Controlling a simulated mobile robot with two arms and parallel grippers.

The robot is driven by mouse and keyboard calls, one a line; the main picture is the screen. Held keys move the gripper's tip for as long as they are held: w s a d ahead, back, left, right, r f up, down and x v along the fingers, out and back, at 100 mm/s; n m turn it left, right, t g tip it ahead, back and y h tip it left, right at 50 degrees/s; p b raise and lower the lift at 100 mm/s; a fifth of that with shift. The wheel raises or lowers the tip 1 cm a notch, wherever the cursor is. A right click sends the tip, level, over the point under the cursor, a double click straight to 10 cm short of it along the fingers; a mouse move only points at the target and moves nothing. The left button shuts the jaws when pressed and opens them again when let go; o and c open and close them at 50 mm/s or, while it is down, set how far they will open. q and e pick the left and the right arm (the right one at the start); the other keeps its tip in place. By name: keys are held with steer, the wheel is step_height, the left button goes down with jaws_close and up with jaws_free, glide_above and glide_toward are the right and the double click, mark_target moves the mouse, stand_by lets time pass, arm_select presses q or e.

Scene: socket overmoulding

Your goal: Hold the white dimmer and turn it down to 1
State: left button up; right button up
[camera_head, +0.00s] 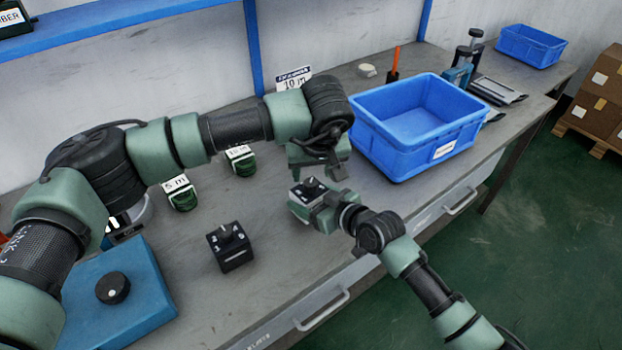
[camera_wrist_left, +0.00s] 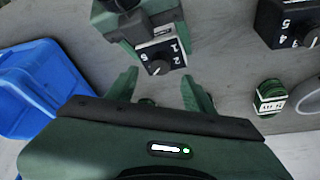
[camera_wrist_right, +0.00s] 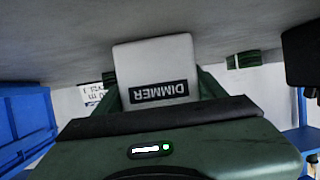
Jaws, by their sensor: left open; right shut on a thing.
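The white dimmer (camera_head: 297,199) is a small box with a black numbered dial plate and a dark knob on top. My right gripper (camera_head: 318,205) is shut on it and holds it above the table. In the right wrist view the white face lettered DIMMER (camera_wrist_right: 155,62) sits between the fingers. My left gripper (camera_head: 320,170) is open just above and behind the dimmer. The knob's exact setting is too small to tell.
A black dial box (camera_head: 232,252) stands on the table. A blue box (camera_head: 130,265) with a black knob is at front left. Green coils (camera_head: 183,197) with length labels lie behind. A blue bin (camera_head: 400,150) stands to the right.

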mark_target(311, 182)
arm_select(q)
steer(key=x, duration=0.5)
steer(key=shift+w+f, duration=0.1)
steer(key=shift+f, duration=0.05)
jaws_close()
